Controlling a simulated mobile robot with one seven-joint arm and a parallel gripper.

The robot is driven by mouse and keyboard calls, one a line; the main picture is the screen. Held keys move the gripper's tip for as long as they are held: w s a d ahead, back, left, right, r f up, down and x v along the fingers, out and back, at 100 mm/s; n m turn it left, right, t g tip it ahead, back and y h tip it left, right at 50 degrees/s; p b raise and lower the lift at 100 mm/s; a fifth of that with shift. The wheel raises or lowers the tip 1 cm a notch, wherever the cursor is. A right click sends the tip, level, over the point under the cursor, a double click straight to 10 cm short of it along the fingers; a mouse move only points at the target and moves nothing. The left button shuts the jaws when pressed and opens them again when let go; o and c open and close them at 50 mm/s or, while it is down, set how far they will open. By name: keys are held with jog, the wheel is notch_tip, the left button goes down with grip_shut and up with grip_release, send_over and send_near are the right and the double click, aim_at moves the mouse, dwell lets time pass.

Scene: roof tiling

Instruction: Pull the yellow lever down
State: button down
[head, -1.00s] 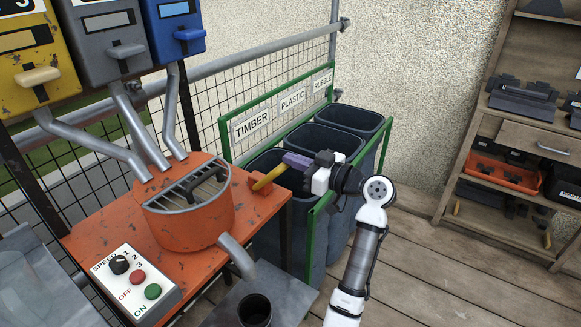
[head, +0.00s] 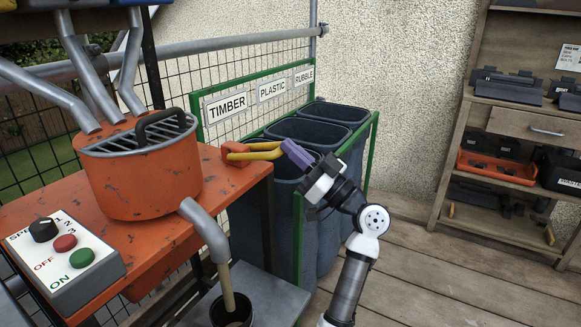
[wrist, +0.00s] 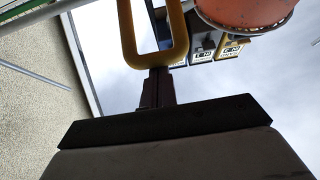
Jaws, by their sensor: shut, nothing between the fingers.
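The yellow lever (head: 264,146) is a looped handle on an orange mount (head: 235,153) at the right edge of the orange bench. It lies about level, pointing right. My gripper (head: 288,148), with purple fingers, is shut and empty at the lever's free end. In the wrist view, the yellow loop (wrist: 184,40) stands just beyond my shut fingers (wrist: 155,74). The fingertips look right at the loop's end, but I cannot tell whether they touch it. A tan stream (head: 228,288) runs from the grey spout (head: 207,232) into a black cup (head: 232,312).
An orange drum (head: 150,178) with a grille and a control box (head: 65,262) sit on the bench (head: 190,238). Bins (head: 306,132) in a green frame stand behind my gripper. A wooden shelf (head: 455,165) is at right. The floor between is clear.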

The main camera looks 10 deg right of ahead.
jog(key=shift+d+f+y+b, duration=0.1)
jog(key=shift+f+y+b, duration=0.8)
jog(key=shift+b, duration=1.2)
jog(key=shift+s+f+t, duration=0.1)
jog(key=shift+f+t, duration=0.1)
jog(key=shift+t, duration=0.1)
jog(key=shift+r, duration=0.15)
